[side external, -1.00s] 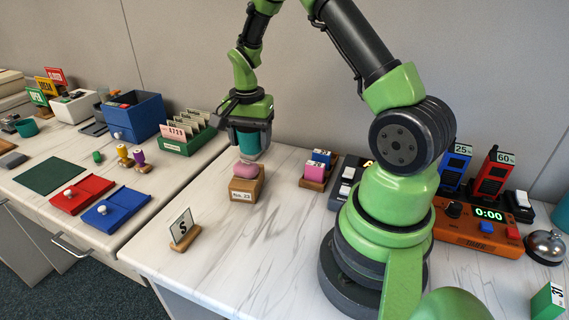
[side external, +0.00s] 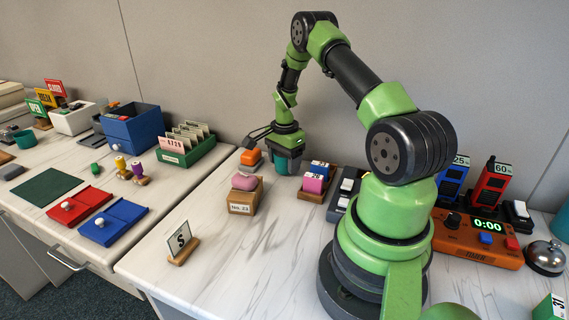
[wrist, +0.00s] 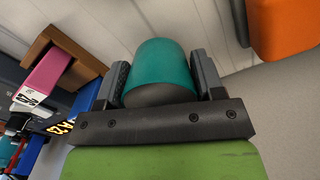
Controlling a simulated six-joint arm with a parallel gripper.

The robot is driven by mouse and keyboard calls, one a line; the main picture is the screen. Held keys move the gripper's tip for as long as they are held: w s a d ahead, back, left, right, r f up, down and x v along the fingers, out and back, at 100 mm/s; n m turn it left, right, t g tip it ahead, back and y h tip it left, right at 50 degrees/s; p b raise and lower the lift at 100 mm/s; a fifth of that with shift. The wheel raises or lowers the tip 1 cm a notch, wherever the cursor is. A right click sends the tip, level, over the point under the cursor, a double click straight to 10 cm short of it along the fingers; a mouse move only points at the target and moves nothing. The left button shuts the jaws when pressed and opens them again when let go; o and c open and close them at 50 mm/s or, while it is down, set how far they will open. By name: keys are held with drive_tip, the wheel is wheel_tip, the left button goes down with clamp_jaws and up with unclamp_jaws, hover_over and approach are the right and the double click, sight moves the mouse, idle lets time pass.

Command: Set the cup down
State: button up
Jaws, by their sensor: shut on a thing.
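A teal cup (wrist: 158,68) sits between both finger pads of my gripper (wrist: 163,88) in the wrist view. My gripper is shut on it. In the side external view, my gripper (side external: 287,150) is low at the back of the counter, and the cup (side external: 286,163) shows partly beneath it. The fingers hide part of the cup. I cannot tell whether its lower end touches the counter.
An orange block (side external: 250,157) stands close left of the gripper. A pink object (side external: 245,182) lies on a wooden box (side external: 241,202) marked No. 23 in front. A wooden holder (side external: 313,192) with pink and blue blocks is close right.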

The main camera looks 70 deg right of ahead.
drive_tip(key=shift+f, duration=0.45)
drive_tip(key=shift+f, duration=0.1)
drive_tip(key=o, duration=1)
drive_tip(key=shift+c, duration=0.2)
